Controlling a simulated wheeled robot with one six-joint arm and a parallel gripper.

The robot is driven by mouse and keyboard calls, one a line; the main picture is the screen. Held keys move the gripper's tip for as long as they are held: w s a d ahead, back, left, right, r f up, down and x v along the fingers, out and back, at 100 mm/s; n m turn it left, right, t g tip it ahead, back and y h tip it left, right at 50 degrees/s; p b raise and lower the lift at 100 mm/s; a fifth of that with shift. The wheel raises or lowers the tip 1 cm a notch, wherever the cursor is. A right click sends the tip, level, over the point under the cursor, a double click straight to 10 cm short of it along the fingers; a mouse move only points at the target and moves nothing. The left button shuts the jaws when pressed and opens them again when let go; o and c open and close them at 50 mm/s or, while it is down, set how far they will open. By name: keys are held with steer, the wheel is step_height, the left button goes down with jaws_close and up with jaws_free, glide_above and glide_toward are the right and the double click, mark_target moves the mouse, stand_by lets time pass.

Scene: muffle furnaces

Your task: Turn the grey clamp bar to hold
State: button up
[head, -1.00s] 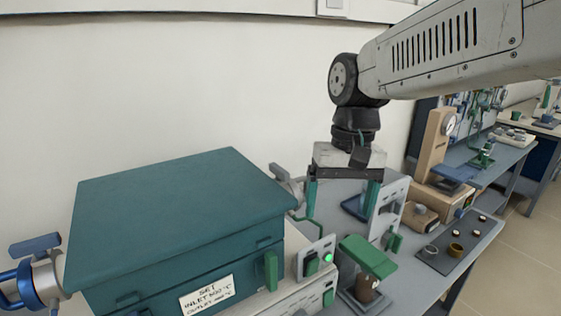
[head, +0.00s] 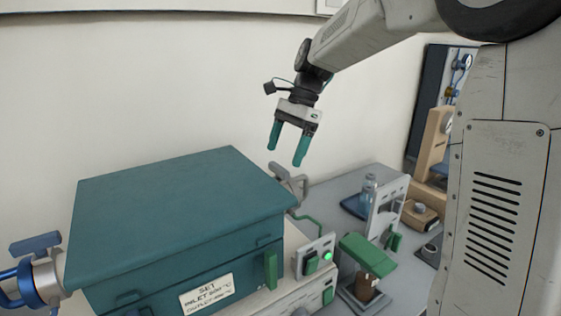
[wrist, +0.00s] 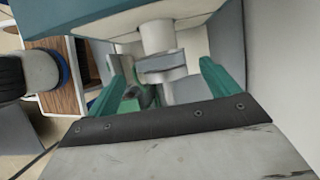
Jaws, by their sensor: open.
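The grey clamp bar (head: 279,172) belongs to a grey fitting behind the right rear corner of the teal furnace (head: 180,205). My gripper (head: 286,154) is open and empty, its green fingers pointing down just above the bar in the head view. In the wrist view the grey bar (wrist: 160,68) shows beyond the fingers, between the two fingertips (wrist: 165,66), next to a pale round pipe. I cannot tell whether the fingers touch it; they look apart from it. The lower part of the fitting is hidden by the furnace.
A blue-handled clamp (head: 35,245) is at the furnace's left side. The wall (head: 130,90) is close behind.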

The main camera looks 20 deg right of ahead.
mark_target(279, 166)
steer(key=shift+x, duration=1.85)
steer(key=c, duration=1)
